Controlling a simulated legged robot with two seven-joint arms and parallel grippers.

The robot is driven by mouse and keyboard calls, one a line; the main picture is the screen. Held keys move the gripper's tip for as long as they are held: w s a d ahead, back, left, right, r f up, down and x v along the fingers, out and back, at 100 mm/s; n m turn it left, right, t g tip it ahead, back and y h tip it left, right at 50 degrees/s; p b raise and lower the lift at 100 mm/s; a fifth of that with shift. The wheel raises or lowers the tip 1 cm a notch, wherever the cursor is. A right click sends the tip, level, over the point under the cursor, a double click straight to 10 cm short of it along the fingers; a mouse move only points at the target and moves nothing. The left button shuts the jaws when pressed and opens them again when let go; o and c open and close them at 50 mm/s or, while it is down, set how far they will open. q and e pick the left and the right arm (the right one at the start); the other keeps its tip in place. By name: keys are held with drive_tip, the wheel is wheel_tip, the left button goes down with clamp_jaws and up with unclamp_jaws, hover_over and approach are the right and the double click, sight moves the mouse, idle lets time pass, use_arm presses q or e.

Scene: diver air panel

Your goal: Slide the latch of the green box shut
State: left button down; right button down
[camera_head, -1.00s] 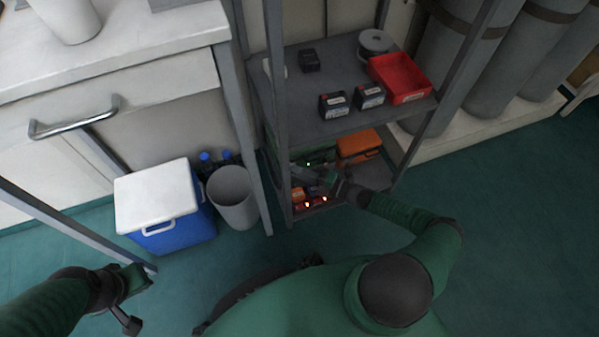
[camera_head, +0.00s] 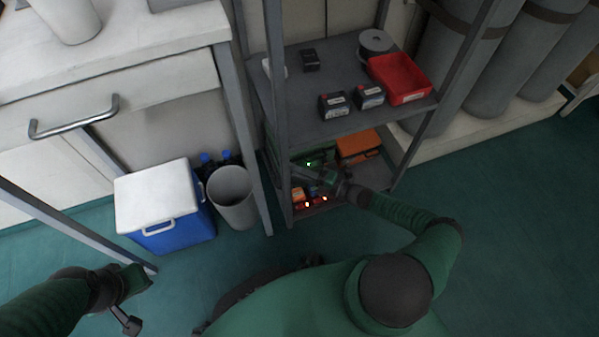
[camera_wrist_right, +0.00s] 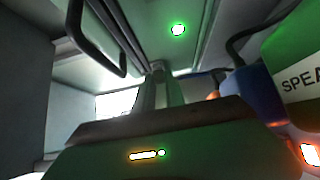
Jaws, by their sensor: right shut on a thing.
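The green box (camera_head: 318,158) sits low in the shelf rack, in shadow, with a small green light on it. My right gripper (camera_head: 325,178) reaches into the rack at the box's front. In the right wrist view, a green-lit grey surface with a handle loop and a green lamp fills the top. My right gripper (camera_wrist_right: 160,110) is shut there on a small upright grey piece, which looks like the latch (camera_wrist_right: 160,85). Its lower part is hidden behind the dark gripper body, so the latch's position cannot be told. My left gripper (camera_head: 132,300) hangs low at the left, away from the rack.
An orange box (camera_head: 357,146) stands right of the green one. Orange items with red lights (camera_head: 308,198) lie in front. A green thing lettered "SPEA" (camera_wrist_right: 295,85) is close on the right. The upper shelf (camera_head: 320,85) and rack posts (camera_head: 278,120) bound the space.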

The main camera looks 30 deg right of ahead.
drive_tip(key=shift+w+a+f+p, duration=0.1)
drive_tip(key=shift+a+p, duration=0.15)
drive_tip(key=shift+a, duration=0.25)
drive_tip(key=shift+w+a+f+p, duration=0.1)
drive_tip(key=shift+a+p, duration=0.15)
drive_tip(key=shift+a, duration=0.25)
drive_tip(key=c, duration=1.4)
unclamp_jaws()
drive_tip(key=shift+r, duration=0.1)
drive_tip(key=p+v, duration=0.4)
drive_tip(key=v, duration=1.2)
drive_tip(key=shift+s+d+p, duration=0.25)
drive_tip(key=shift+s+p, duration=0.05)
drive_tip(key=shift+s, duration=0.1)
